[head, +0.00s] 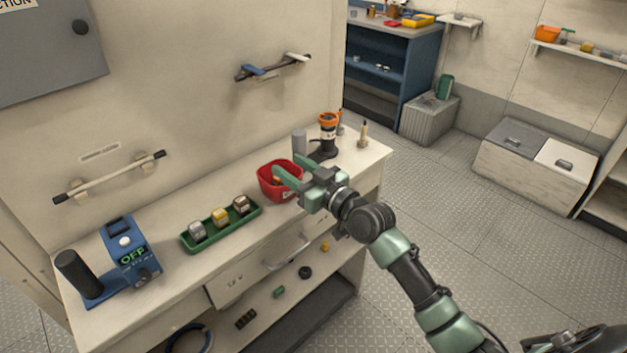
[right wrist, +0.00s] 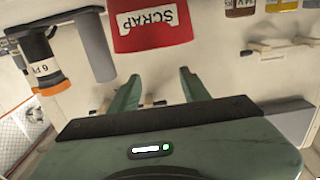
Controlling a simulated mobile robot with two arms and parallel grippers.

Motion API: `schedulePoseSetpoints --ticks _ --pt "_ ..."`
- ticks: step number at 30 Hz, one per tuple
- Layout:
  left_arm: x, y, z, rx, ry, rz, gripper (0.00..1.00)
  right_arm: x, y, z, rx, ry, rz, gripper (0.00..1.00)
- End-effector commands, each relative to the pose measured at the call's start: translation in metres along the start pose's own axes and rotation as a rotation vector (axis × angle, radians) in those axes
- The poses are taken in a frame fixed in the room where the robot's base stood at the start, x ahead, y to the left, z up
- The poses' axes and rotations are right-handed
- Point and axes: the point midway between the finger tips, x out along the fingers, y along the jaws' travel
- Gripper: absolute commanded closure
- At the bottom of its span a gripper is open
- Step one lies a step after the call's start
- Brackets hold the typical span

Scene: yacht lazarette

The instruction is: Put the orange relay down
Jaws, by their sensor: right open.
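My right gripper (head: 287,166) is open, over or beside the red bin (head: 266,188); nothing shows between its fingers. In the right wrist view the red bin (right wrist: 150,38) reads "SCRAP" and lies beyond the open fingers (right wrist: 156,92). A small orange patch (head: 277,181) shows inside the bin, partly hidden by a finger; I cannot tell whether it is the orange relay. A green tray (head: 215,240) left of the bin holds a grey relay (head: 197,230), a yellow-orange relay (head: 220,217) and a brown relay (head: 241,204). My left gripper is not in view.
A blue device (head: 128,250) reading "OFF" stands at the bench's left. A grey cylinder (head: 299,141) and a black holder with an orange top (head: 327,132) stand behind the bin. Small parts lie on the shelf below. The bench's front strip is mostly clear.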

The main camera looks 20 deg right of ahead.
Motion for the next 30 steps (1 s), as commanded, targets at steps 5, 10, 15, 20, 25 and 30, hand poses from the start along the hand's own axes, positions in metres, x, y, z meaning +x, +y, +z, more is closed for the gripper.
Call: schedulePoseSetpoints --ticks 5,10,15,20,25,30 --pt "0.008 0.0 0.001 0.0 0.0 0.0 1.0 -0.043 0.001 0.003 -0.003 -0.001 0.001 0.54" --pt "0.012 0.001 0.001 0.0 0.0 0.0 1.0 -0.072 0.0 0.002 -0.003 -0.001 0.0 0.54" --pt "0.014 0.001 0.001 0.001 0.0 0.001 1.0 -0.085 0.0 0.0 -0.002 0.001 0.0 0.54" --pt "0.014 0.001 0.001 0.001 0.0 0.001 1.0 -0.087 0.0 0.0 -0.001 0.002 0.0 0.54" --pt "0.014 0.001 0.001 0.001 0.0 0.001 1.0 -0.086 0.003 0.008 0.004 -0.012 0.008 0.54" --pt "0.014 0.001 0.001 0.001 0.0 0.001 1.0 -0.086 0.027 0.096 0.047 -0.154 0.089 0.54"
